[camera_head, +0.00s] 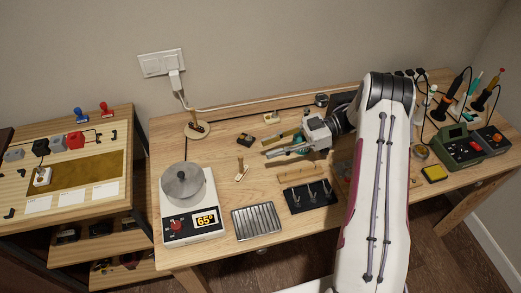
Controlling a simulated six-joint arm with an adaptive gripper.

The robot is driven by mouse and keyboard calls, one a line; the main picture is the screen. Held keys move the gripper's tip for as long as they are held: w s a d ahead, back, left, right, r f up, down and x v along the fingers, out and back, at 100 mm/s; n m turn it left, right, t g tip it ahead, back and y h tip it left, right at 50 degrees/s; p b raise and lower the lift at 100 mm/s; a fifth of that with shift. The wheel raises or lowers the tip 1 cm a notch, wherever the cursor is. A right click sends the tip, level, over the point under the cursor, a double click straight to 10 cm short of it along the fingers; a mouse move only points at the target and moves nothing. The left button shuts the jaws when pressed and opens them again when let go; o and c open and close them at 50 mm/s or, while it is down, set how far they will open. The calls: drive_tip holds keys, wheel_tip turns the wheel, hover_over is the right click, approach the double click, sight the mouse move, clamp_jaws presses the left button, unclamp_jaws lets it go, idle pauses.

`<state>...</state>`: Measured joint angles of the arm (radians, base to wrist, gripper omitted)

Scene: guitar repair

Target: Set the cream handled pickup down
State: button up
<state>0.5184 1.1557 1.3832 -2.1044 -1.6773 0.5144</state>
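My gripper (270,146) reaches left over the back middle of the table. Its two fingers look spread apart, with no held thing visible between them. A small cream piece with an upright wooden handle (240,172) stands on the table, left of and below the fingertips, apart from them. Another small pale piece with a dark top (271,117) sits near the back edge. A white piece with a dark upright handle (42,177) stands on the left wooden board. I cannot tell for certain which is the cream handled pickup.
A scale with a metal pot (184,183), a ribbed metal plate (256,221) and a black holder with hooks (310,195) occupy the front. A wooden strip (300,174) lies below my gripper. Bare tabletop shows left of the fingers.

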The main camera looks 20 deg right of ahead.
drive_tip(key=shift+v, duration=0.85)
drive_tip(key=w+a+r+m+t+h, duration=0.1)
drive_tip(key=w+r+m+t+h, duration=0.35)
drive_tip(key=w+r+t, duration=0.9)
drive_tip(key=d+r+m+h, duration=0.25)
drive_tip(key=r+h, duration=0.25)
drive_tip(key=r, duration=0.5)
drive_tip(key=d+r+m+h, duration=0.25)
drive_tip(key=r+h, duration=0.25)
drive_tip(key=r, duration=0.5)
drive_tip(key=s+m+g+h, duration=0.35)
drive_tip(key=s+m, duration=0.35)
drive_tip(key=s, duration=1.2)
drive_tip(key=s+a+f+g+y, duration=0.1)
drive_tip(key=s+a+f, duration=0.3)
drive_tip(key=s, duration=0.8)
drive_tip(key=s+a+f+m+g+y, duration=0.1)
drive_tip(key=s+a+f+g, duration=0.2)
drive_tip(key=s, duration=0.9)
wheel_tip(320, 180, down, 3)
drive_tip(key=shift+s+a+r+g, duration=0.2)
drive_tip(key=shift+a+g, duration=0.1)
drive_tip(key=shift+a, duration=0.85)
